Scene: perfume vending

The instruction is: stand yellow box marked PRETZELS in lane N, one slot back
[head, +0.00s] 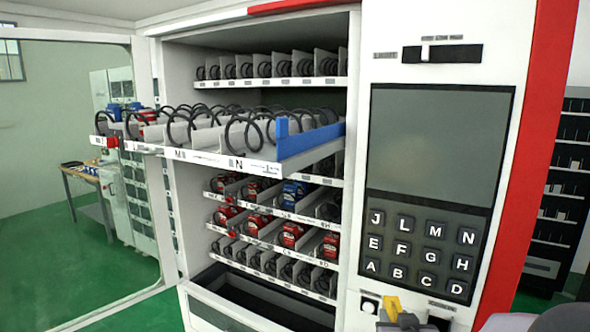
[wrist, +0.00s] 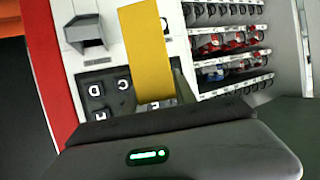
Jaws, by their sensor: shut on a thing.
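A yellow box (head: 390,304) shows in part at the bottom of the head view, by the front of the machine below the keypad. In the wrist view the yellow box (wrist: 143,50) is held upright in the picture, and no lettering is readable on it. My gripper (wrist: 158,100) is shut on it; the fingers are mostly hidden. Lane N (head: 238,163) is at the right end of the pulled-out shelf, beside a blue side wall (head: 308,138). A black coil (head: 243,134) stands in it, and I see no box there. The box is apart from the shelf, lower and to the right.
The pulled-out shelf (head: 205,157) juts from the open cabinet, with red and blue boxes in its left lanes. Lower shelves hold red and blue boxes (head: 293,193). The keypad panel (head: 420,250) is right of the cabinet. The open glass door (head: 75,180) is left.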

